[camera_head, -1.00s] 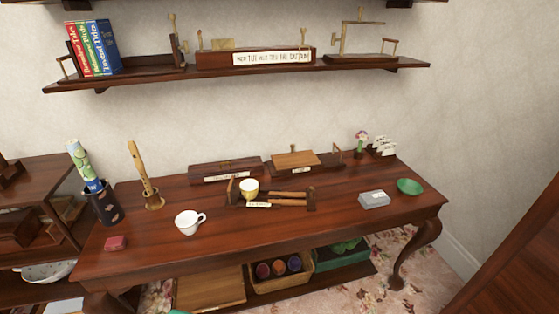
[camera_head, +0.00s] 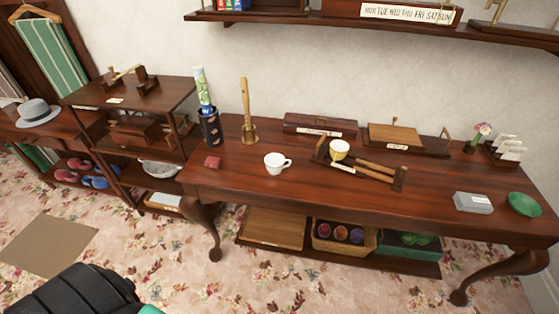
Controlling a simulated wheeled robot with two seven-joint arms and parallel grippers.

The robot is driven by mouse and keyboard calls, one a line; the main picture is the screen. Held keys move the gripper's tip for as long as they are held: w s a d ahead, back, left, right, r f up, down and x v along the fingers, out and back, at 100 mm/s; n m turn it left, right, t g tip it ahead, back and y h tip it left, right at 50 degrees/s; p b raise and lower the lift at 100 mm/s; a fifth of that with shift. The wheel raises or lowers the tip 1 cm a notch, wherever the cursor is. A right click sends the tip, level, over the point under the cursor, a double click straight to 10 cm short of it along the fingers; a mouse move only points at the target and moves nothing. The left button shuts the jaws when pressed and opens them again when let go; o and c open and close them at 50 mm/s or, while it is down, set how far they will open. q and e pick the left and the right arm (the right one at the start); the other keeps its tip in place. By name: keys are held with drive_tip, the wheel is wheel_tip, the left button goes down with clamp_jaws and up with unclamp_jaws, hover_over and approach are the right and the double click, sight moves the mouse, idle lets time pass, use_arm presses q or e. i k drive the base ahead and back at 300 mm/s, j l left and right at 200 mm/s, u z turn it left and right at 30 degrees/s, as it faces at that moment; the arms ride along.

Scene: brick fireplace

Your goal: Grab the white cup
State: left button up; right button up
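The white cup (camera_head: 276,163) stands upright on the dark wooden table (camera_head: 240,182), near its front edge and left of the middle. Its handle points to the right. A second cup, yellow and white (camera_head: 340,150), sits in a small wooden rack behind and to the right of it. Neither of my grippers shows in the head view. A black ribbed part of mine is at the bottom left, well away from the table.
A dark holder (camera_head: 210,128) with a rolled paper and a small red box (camera_head: 213,162) are left of the cup. A basket (camera_head: 343,240) is below. Floral carpet lies clear in front.

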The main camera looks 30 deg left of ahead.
sight(274, 162)
drive_tip(key=i+j+z, duration=0.1)
drive_tip(key=j+z, duration=0.3)
drive_tip(key=j, duration=0.25)
drive_tip(key=j+z, duration=0.35)
drive_tip(key=j, duration=0.3)
drive_tip(key=i, duration=0.05)
